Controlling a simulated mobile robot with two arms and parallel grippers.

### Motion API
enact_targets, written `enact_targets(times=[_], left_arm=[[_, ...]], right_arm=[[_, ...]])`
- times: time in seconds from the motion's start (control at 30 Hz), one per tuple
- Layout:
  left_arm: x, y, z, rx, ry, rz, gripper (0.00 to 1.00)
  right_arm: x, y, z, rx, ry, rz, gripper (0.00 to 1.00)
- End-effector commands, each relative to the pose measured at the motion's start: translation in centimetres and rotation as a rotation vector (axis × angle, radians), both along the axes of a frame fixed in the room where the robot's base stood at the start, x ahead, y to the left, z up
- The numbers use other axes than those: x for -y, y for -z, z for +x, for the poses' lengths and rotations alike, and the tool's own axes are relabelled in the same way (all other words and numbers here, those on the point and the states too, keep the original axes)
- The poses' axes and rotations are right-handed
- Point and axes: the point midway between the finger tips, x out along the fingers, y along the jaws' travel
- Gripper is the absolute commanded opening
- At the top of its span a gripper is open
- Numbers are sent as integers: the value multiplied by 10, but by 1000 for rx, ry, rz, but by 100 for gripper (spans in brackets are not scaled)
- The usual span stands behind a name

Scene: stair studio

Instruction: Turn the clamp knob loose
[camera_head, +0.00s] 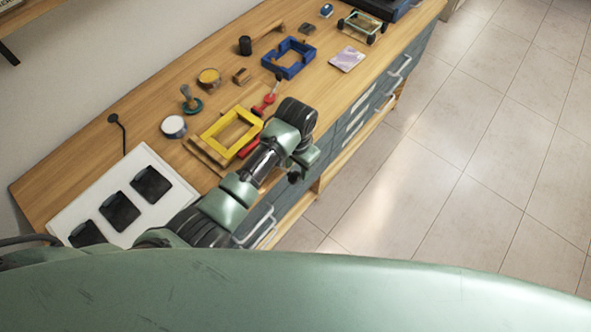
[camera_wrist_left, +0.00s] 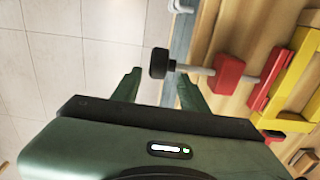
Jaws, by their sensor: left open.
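The clamp has red blocks (camera_wrist_left: 228,75) and a metal screw that ends in a black knob (camera_wrist_left: 159,63). In the left wrist view it sits at the edge of a yellow frame (camera_wrist_left: 297,70). My left gripper (camera_wrist_left: 159,73) is open, with one finger on each side of the knob's end of the clamp; I cannot tell whether either finger touches it. In the head view my left arm hides much of the clamp, and a red part (camera_head: 249,148) shows beside the yellow frame (camera_head: 206,133). My right gripper is not in view.
The wooden bench (camera_head: 70,155) runs diagonally, with drawers along its front. A blue frame (camera_head: 289,72), a white tray with black pads (camera_head: 137,163), a white-topped round tin (camera_head: 174,126) and a dark cup (camera_head: 245,45) stand on it. Tiled floor (camera_head: 450,170) is open to the right.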

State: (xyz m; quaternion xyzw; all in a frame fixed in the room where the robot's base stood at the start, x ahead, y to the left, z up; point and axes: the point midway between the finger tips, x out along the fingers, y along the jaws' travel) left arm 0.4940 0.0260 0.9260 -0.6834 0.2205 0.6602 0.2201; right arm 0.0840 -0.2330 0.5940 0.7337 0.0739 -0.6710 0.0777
Motion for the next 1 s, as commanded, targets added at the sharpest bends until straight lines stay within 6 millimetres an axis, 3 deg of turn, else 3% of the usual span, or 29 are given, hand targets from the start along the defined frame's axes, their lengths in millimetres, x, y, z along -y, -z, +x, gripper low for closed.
enact_targets(times=[0.27,0.57,1.0], left_arm=[[7,-25,9,8,-1,-3,44],[11,-46,17,9,-3,-3,44],[18,-73,26,8,-3,-2,44]], right_arm=[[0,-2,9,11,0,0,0],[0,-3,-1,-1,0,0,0],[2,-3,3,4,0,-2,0]])
